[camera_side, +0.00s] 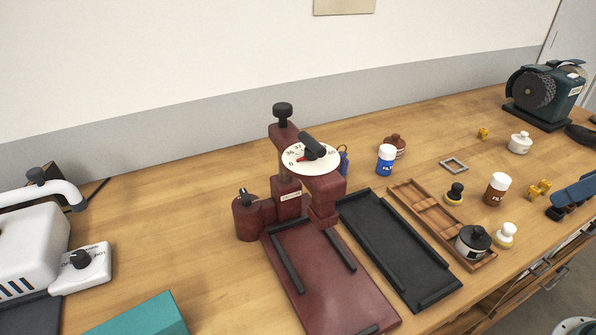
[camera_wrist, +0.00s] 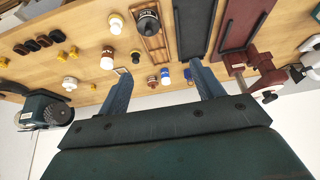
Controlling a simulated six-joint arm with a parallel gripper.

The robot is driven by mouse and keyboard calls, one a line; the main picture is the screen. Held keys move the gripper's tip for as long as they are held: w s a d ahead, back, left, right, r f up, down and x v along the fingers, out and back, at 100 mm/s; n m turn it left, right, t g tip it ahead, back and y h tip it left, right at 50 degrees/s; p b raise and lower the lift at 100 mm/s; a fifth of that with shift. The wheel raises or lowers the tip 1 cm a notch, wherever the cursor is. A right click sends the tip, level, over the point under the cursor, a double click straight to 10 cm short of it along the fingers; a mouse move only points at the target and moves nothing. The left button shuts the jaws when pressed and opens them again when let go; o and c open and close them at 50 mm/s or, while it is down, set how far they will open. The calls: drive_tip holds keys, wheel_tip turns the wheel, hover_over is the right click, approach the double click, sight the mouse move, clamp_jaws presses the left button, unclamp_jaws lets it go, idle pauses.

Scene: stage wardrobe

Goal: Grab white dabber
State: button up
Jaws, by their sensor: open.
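The white dabber (camera_side: 506,235) has a white knob on a pale yellow base. It stands upright on the wooden bench beside a black-lidded jar, near the front edge. In the wrist view the dabber (camera_wrist: 115,24) is small, near the top, beyond the fingertips and left of the gap between them. My gripper (camera_wrist: 159,68) is open, its two blue fingers wide apart with nothing held. It is well apart from the dabber.
The black-lidded jar (camera_side: 472,242) sits at the end of a wooden tray (camera_side: 412,205), close to the dabber. A black-knobbed dabber (camera_side: 455,194), brown bottle (camera_side: 497,189) and yellow pieces (camera_side: 539,188) stand nearby. A dark red press (camera_side: 300,190) and black tray (camera_side: 375,233) lie left.

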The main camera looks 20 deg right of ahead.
drive_tip(key=shift+w, duration=0.1)
drive_tip(key=w+d+f+n+g+y, duration=0.1)
drive_tip(key=w+d+f+n+g, duration=0.1)
drive_tip(key=d+f+n, duration=0.3)
drive_tip(key=w+d+f+n+g+y, duration=0.2)
drive_tip(key=w+d+f+n, duration=0.3)
drive_tip(key=d+n, duration=0.3)
drive_tip(key=shift+w+d+f+n, duration=0.3)
drive_tip(key=shift+d+f, duration=0.35)
drive_tip(key=shift+d, duration=0.4)
drive_tip(key=shift+f, duration=0.1)
hover_over(511, 227)
drive_tip(key=d, duration=0.1)
drive_tip(key=f, duration=0.6)
drive_tip(key=shift+s+d+f, duration=0.15)
drive_tip(key=shift+s+f, duration=0.1)
drive_tip(key=shift+s, duration=0.1)
drive_tip(key=shift+w+f, duration=0.1)
drive_tip(key=shift+f, duration=0.7)
